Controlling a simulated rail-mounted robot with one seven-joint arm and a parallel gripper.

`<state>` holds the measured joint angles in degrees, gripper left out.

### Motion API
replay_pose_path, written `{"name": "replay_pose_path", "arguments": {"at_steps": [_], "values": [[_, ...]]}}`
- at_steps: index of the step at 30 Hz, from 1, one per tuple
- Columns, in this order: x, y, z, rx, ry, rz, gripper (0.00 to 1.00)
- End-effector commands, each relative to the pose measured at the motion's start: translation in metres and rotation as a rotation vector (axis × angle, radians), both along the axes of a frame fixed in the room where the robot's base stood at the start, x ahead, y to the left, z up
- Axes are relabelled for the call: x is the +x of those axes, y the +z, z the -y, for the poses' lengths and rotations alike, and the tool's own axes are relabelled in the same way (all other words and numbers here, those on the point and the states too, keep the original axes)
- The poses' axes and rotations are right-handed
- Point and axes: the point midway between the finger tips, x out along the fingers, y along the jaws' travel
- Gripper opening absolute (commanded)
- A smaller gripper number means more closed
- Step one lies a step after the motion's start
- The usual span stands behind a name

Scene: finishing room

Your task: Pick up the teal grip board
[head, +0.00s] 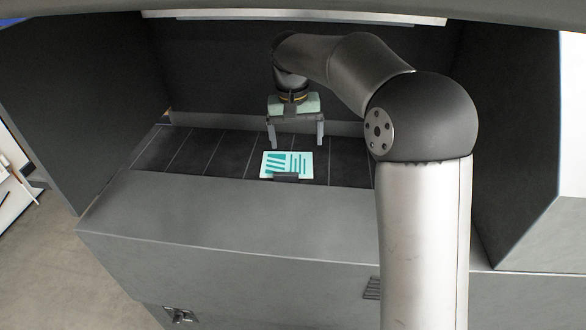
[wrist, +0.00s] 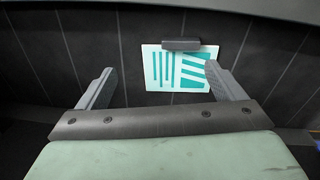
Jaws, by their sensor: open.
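The teal grip board (head: 299,164) is a white board with teal stripes. It lies on the dark slatted surface, with a dark grey block (head: 286,177) on its near edge. In the wrist view the board (wrist: 164,72) shows beyond and between my fingers, with the block (wrist: 181,44) at its far edge. The right finger overlaps its lower right corner in that view. My gripper (head: 296,146) is open and empty, fingers pointing down, apart from the board and just behind it in the head view. It also shows in the wrist view (wrist: 163,78).
The dark slatted surface (head: 196,150) is clear to the left of the board. A grey front ledge (head: 220,205) runs along the near side. A dark side wall (head: 75,100) stands at the left and a dark back wall (head: 210,70) behind.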

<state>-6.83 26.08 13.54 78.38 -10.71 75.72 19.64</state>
Motion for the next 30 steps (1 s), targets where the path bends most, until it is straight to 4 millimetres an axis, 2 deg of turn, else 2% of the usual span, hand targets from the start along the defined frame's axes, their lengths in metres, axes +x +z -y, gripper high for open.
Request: {"name": "replay_pose_path", "arguments": {"at_steps": [1,3,6,15,23,30], "values": [[0.008,-0.003,-0.015,0.026,-0.018,-0.013,0.89],[0.014,-0.003,-0.029,0.051,-0.04,-0.025,0.89],[0.017,-0.008,-0.039,0.069,-0.058,-0.036,0.89],[0.017,-0.056,-0.038,0.071,-0.062,-0.039,0.89],[0.017,-0.077,-0.036,0.071,-0.061,-0.037,0.89],[0.016,-0.111,-0.031,0.071,-0.06,-0.038,0.89]]}}
